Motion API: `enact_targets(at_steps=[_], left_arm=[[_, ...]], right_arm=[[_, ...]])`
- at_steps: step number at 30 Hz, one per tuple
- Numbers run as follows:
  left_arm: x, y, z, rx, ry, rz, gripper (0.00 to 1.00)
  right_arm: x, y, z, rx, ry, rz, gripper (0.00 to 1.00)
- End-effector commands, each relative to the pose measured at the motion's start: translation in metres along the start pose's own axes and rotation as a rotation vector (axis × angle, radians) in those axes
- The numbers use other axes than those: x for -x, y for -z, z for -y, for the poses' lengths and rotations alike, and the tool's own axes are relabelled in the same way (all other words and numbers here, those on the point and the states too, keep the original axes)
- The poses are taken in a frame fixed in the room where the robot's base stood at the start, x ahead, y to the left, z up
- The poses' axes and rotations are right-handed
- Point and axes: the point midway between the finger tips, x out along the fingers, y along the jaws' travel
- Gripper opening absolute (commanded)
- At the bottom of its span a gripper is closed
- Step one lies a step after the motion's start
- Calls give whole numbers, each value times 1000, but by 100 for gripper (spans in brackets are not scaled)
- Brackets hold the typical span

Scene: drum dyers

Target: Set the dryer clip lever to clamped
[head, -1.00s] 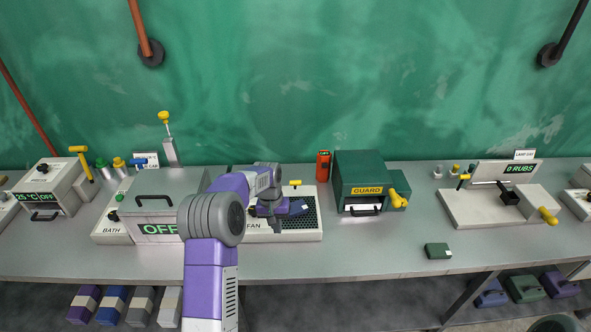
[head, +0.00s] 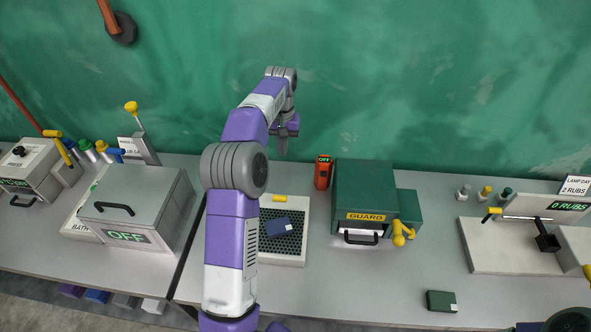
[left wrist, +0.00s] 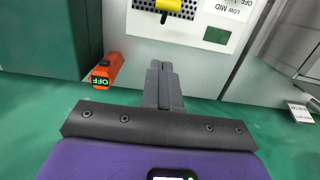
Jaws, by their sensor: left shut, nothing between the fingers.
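The dryer is the pale flat unit with a black mesh bed (head: 292,250) in the middle of the bench, partly hidden by my left arm. A dark blue piece (head: 279,228) lies on the mesh. A short yellow lever (head: 280,198) sits at the dryer's back edge; in the left wrist view a ribbed yellow handle (left wrist: 175,7) shows at the top edge, near the LOW and MID markings. I cannot tell the lever's setting. My left gripper (head: 283,152) is raised above and behind the dryer, shut and empty, apart from the lever. Its closed fingers (left wrist: 163,75) point toward the panel.
An orange device reading OFF (head: 322,173) and a green GUARD box (head: 364,190) stand right of the dryer. A grey lidded bath (head: 140,200) stands left. A dark green block (head: 441,301) lies near the front edge. The green wall is close behind.

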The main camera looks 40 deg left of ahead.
Motion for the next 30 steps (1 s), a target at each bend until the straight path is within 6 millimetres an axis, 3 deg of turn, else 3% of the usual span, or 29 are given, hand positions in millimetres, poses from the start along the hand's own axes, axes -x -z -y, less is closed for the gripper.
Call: enact_targets(at_steps=[5,18,30], left_arm=[[-12,0,2,2,1,1,0],[-104,-1,1,2,1,4,0],[-126,-26,1,1,1,-1,0]], right_arm=[[-2,-2,-1,-1,0,4,100],[-9,-1,-4,-1,0,3,100],[-9,-1,-4,-1,0,3,100]])
